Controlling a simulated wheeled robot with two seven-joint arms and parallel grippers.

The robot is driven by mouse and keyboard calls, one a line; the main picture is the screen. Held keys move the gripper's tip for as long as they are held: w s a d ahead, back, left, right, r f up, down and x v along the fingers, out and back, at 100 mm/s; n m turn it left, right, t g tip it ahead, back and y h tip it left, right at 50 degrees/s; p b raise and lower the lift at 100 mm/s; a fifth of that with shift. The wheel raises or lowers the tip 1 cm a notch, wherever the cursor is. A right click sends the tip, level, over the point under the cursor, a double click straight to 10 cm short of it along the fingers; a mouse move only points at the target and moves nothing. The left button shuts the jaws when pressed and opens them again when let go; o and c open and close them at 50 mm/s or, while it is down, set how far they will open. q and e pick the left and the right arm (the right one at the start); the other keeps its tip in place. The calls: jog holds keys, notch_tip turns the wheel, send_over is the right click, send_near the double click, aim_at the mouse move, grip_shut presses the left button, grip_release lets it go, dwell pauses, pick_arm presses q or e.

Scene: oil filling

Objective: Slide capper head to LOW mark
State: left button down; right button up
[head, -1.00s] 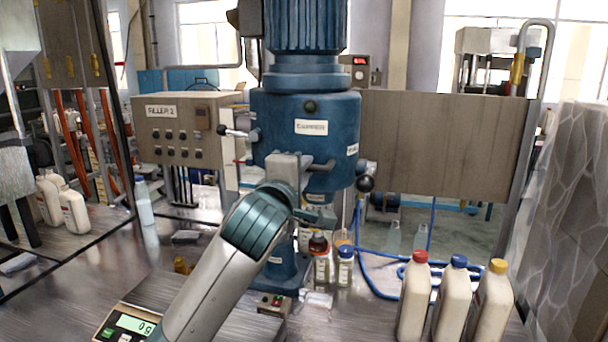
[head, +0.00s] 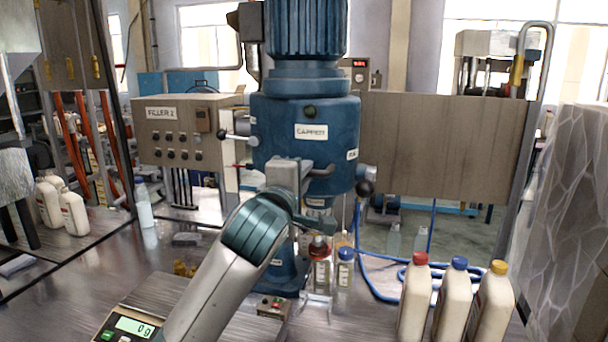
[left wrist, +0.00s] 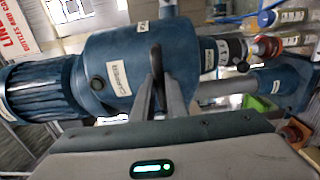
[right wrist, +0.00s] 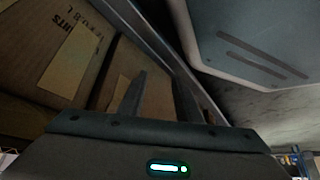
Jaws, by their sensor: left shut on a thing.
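The capper head (head: 285,145) is a blue cylinder labelled CAPPER under a ribbed motor, on a blue column in the middle of the head view. My left gripper (head: 308,173) is at its front. In the left wrist view, the left fingers (left wrist: 155,92) are shut on the dark handle (left wrist: 157,60) of the head. I cannot make out a LOW mark. My right gripper (right wrist: 160,95) is open and empty near cardboard boxes in the right wrist view.
Several white bottles stand apart, including a red-capped one (head: 414,300) at the right front. A scale (head: 135,325) reading 0 g is at the front left. A blue hose (head: 380,290) lies right of the column.

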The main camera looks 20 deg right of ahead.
pick_arm(q)
jog(key=shift+f, duration=0.45)
dwell(0.4)
jog(key=c, duration=1.4)
grip_release()
jog(key=shift+c, duration=0.2)
jog(key=shift+r, duration=0.1)
jog(key=p+v, duration=0.2)
jog(key=v, duration=0.7)
